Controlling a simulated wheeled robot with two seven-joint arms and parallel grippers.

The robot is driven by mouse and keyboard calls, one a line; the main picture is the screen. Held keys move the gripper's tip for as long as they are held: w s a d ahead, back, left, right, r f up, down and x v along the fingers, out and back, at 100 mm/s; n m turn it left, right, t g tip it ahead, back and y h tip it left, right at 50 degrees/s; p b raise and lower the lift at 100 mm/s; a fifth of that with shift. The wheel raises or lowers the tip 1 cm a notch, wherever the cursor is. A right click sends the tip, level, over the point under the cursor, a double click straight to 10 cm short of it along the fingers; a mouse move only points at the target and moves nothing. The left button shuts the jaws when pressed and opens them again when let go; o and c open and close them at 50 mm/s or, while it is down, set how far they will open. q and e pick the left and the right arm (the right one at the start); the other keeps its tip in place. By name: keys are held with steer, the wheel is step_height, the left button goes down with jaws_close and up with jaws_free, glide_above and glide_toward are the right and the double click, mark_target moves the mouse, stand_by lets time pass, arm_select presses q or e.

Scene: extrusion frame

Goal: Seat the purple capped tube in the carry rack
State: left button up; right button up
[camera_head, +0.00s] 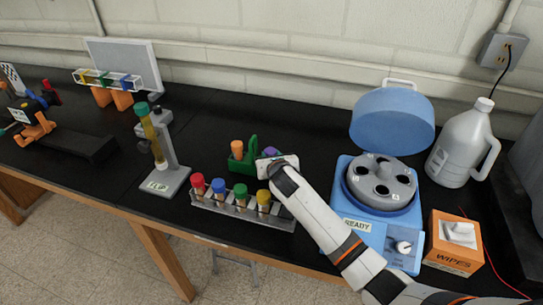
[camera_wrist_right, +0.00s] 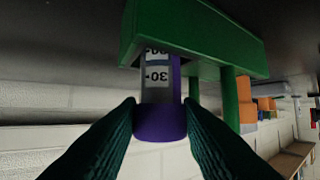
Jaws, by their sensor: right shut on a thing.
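The purple capped tube shows its purple cap (camera_head: 270,152) beside my right gripper (camera_head: 277,163) in the head view. In the right wrist view, my right gripper (camera_wrist_right: 160,118) is shut on the purple cap (camera_wrist_right: 160,124). The clear, marked tube body (camera_wrist_right: 158,78) runs up to the green carry rack (camera_wrist_right: 195,40), where its far end is hidden. I cannot tell how deep it sits. The rack (camera_head: 251,148) stands on the bench, with an orange capped tube (camera_head: 237,147) in it. My left gripper is not in view.
A metal rack (camera_head: 228,206) with red, blue, green and yellow capped tubes stands in front. A blue centrifuge (camera_head: 381,180) with raised lid, a wipes box (camera_head: 455,242) and a grey jug (camera_head: 464,145) stand right. A stand with a tube (camera_head: 155,140) is left.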

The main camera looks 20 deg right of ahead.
steer(key=o, duration=0.8)
steer(key=shift+f, duration=0.1)
steer(key=shift+o, duration=0.8)
steer(key=shift+s, duration=0.1)
steer(key=d+v, duration=0.1)
steer(key=v, duration=1.1)
steer(key=shift+a+b, duration=0.35)
steer(key=shift+a, duration=0.1)
